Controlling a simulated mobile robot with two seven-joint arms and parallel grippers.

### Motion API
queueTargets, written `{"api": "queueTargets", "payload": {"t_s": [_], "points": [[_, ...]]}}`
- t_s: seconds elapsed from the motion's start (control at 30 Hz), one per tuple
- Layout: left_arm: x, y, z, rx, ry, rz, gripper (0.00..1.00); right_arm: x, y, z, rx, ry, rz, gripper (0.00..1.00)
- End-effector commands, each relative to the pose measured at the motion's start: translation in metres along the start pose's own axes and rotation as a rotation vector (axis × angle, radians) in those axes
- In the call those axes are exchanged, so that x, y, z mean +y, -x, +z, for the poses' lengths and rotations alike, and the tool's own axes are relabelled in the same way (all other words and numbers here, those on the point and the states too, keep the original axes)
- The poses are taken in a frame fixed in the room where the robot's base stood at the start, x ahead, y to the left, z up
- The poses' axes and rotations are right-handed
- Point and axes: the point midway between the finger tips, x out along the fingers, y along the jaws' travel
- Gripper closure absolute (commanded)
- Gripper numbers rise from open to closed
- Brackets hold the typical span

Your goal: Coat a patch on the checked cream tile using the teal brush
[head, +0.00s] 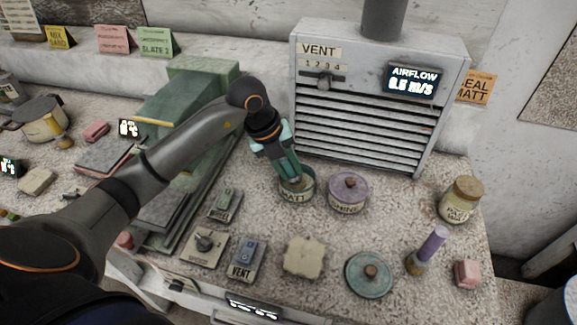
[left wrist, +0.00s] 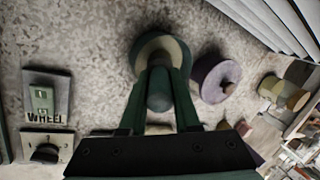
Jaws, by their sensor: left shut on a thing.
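My left gripper (head: 284,166) is shut on the teal brush (left wrist: 159,92) over the teal pot marked MATT (head: 296,197). The brush's lower end is inside the pot's opening, and its bristles are hidden. In the left wrist view the pot (left wrist: 139,48) shows cream contents around the brush. A cream tile (head: 302,257) with notched edges lies flat on the counter, in front of the pot. I cannot make out a checked pattern on it. Another cream tile (head: 38,181) lies at the far left. My right gripper is not in view.
A purple lidded pot (head: 348,194) stands right of the MATT pot, with a vent box (head: 375,125) behind. A teal lid (head: 369,275), a purple-handled brush (head: 430,248), a pink block (head: 467,274) and a jar (head: 460,201) are at right. VENT switch (head: 247,260) is left of the near tile.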

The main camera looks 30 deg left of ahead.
Motion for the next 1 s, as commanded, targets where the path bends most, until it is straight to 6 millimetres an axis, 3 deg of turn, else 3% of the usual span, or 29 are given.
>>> {"api": "queueTargets", "payload": {"t_s": [0.37,1.0], "points": [[-0.001,0.004,-0.001,0.002,0.000,0.004,1.00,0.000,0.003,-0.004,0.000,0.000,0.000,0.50],[-0.019,0.053,0.001,0.000,0.000,0.001,1.00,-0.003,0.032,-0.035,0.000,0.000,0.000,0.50]]}}
